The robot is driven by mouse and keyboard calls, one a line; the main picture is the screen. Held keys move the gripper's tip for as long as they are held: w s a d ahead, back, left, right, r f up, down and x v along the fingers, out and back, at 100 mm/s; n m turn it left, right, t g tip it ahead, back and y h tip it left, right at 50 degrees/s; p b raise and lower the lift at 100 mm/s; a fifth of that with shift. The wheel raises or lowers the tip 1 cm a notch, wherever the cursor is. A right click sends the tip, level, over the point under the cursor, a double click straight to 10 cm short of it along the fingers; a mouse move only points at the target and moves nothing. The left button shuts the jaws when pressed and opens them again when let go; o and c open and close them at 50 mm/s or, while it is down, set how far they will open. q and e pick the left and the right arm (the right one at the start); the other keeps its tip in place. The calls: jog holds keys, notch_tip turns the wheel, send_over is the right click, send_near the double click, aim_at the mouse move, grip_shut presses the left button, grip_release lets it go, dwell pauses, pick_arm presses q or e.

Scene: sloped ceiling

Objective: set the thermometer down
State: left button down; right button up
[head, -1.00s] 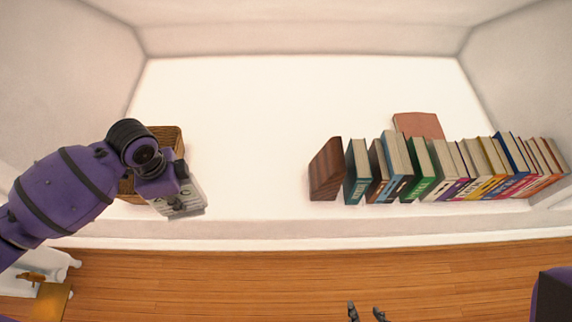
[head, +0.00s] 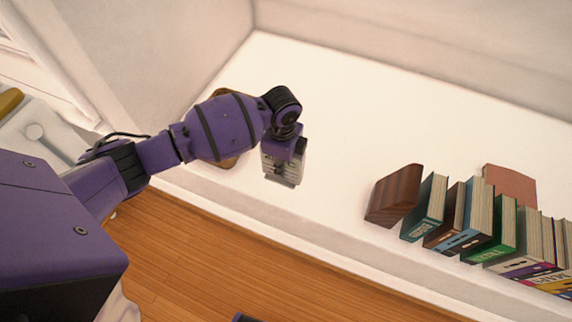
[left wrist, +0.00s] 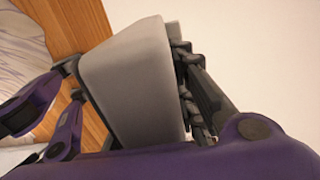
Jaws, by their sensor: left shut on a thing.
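My left gripper (head: 287,155) is shut on the thermometer (head: 281,172), a small pale grey, boxy thing with darker marks on its face. In the head view it shows over the white shelf (head: 330,120), in from the front edge. I cannot tell whether its lower end touches the shelf. In the left wrist view the thermometer (left wrist: 135,85) is a plain grey block between the fingers of the left gripper (left wrist: 128,60). The gripper hides part of it. My right gripper is not clearly in view.
A brown wicker basket (head: 229,161) is mostly hidden behind my left arm. A dark wooden block (head: 396,196) and a row of books (head: 425,210) stand to the right, with a reddish-brown thing (head: 512,185) behind them. The shelf between thermometer and block is bare.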

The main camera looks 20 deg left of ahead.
aim_at(290, 171)
pick_arm(q)
jog(key=shift+w+d+f+b, duration=0.15)
jog(key=shift+w+d+f, duration=0.35)
jog(key=shift+f, duration=0.1)
jog(key=shift+w+d+f+b, duration=0.15)
jog(key=shift+w+d+f, duration=0.2)
jog(key=shift+d+f, duration=0.2)
jog(key=shift+a+f+b, duration=0.15)
jog(key=shift+f+b, duration=0.15)
jog(key=shift+f, duration=1.15)
jog(key=shift+f, duration=0.2)
jog(key=c, duration=1.5)
grip_release()
jog(key=shift+o, duration=0.2)
notch_tip(290, 171, up, 12)
jog(key=p, duration=0.2)
jog(key=shift+r, duration=0.2)
